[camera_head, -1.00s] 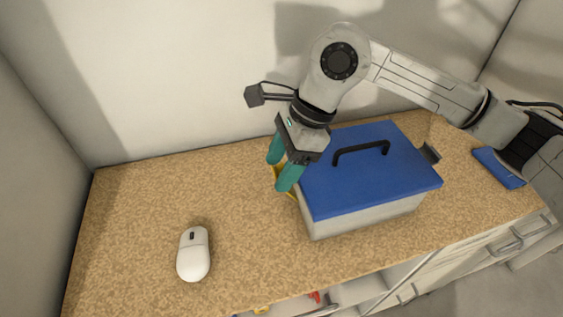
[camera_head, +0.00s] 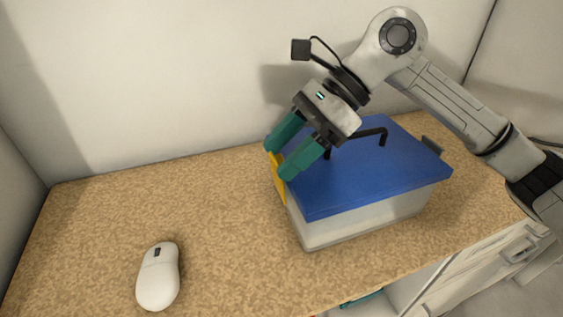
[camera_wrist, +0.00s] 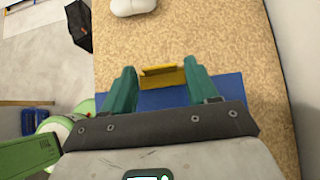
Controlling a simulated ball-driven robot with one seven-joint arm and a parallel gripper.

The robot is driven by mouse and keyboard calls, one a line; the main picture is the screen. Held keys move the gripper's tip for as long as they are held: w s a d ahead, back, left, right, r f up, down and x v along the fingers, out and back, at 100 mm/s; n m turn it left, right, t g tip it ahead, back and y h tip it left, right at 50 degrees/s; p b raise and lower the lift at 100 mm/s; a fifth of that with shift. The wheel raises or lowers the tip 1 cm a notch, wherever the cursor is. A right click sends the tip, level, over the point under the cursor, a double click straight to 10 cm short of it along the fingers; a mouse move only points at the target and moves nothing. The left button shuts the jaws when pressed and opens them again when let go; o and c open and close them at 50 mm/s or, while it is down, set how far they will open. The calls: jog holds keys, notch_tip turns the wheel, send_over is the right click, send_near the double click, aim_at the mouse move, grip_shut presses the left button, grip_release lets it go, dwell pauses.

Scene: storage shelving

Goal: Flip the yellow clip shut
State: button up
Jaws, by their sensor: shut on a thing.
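The box (camera_head: 360,222) has pale walls, a blue lid (camera_head: 365,185) and a black handle (camera_head: 372,134). The yellow clip (camera_head: 279,187) is at the box's left end, with its top near the lid's edge. My gripper (camera_head: 279,162) comes in tilted from the upper right, its green fingers at the clip's upper part. In the wrist view, the clip (camera_wrist: 165,80) lies between the fingertips, in front of the blue lid edge. The jaws are shut on it. The fingers hide part of the clip and lid corner in the head view.
A white mouse (camera_head: 158,277) lies on the speckled countertop (camera_head: 110,220), left of the box. The counter between them is clear. A wall (camera_head: 160,80) stands behind. A grey clip (camera_head: 432,145) is at the box's right end. Drawers (camera_head: 480,265) are below the front edge.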

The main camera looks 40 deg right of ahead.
dwell(0.3)
jog(key=o, duration=1.2)
jog(key=v, duration=1.1)
jog(key=shift+b, duration=0.3)
